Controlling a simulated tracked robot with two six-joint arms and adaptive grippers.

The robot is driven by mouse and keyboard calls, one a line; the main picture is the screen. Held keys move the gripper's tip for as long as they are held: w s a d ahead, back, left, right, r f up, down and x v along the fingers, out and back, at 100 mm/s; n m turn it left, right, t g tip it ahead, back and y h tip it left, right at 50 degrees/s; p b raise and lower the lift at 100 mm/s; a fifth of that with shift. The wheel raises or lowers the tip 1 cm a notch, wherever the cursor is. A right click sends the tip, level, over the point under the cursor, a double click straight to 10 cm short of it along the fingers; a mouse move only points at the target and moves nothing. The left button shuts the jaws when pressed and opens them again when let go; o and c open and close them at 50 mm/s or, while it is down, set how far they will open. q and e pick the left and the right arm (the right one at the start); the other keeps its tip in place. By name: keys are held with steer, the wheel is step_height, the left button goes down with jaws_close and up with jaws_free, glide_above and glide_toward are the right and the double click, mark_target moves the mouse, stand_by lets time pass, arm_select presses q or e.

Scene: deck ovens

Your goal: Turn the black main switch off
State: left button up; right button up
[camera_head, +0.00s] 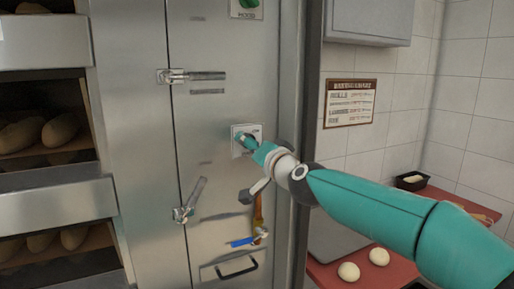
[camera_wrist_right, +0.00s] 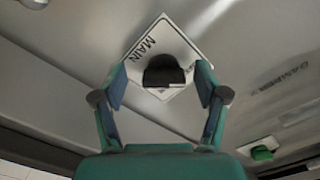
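The black main switch (camera_wrist_right: 163,72) is a dark knob on a white plate (camera_wrist_right: 180,45) marked "MAIN" in the right wrist view. In the head view the plate (camera_head: 237,130) is on the steel panel, and my gripper largely hides the knob. My right gripper (camera_wrist_right: 161,82) is open, with one finger on each side of the knob and a visible gap on both sides. In the head view my right gripper (camera_head: 252,148) is close up against the plate. My left gripper is in neither view.
A green knob (camera_head: 248,3) is above on the panel. Metal levers (camera_head: 192,76) (camera_head: 190,202) are to the left. Orange (camera_head: 258,212) and blue (camera_head: 242,242) handles and a black pull handle (camera_head: 238,268) are below. Dough balls (camera_head: 348,271) lie on a red surface at right.

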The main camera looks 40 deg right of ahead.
steer(key=shift+r, duration=0.15)
steer(key=v, duration=1.2)
steer(key=shift+f, duration=0.2)
